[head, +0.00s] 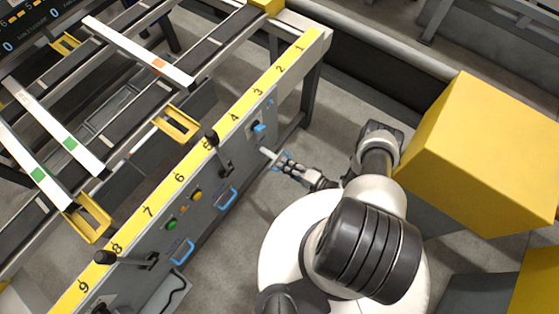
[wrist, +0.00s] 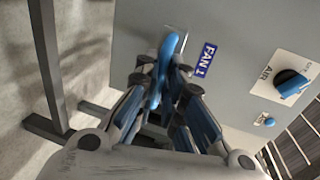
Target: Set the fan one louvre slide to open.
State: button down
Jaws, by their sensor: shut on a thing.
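The fan one louvre slide has a blue handle (wrist: 170,50) on the grey panel, next to a blue "FAN 1" label (wrist: 207,58). My gripper (wrist: 163,80) is shut on this handle, with a fingertip on each side of it. In the head view my gripper (head: 283,166) reaches the panel's front face from the right, near its far end. A pale strip (head: 267,152) and a bit of blue show just at its fingertips there. The fingers hide part of the handle, and I cannot tell how far the slide stands open.
A blue AIR knob (wrist: 293,83) sits right of the label; it also shows in the head view (head: 259,127). Blue handles (head: 227,198) and black levers (head: 211,138) stick out along the panel. A large yellow box (head: 490,150) stands right of my arm.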

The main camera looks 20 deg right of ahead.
jog(key=shift+s+d, duration=0.15)
jog(key=shift+s, duration=0.05)
jog(key=c, duration=1.7)
grip_release()
jog(key=v, duration=1.2)
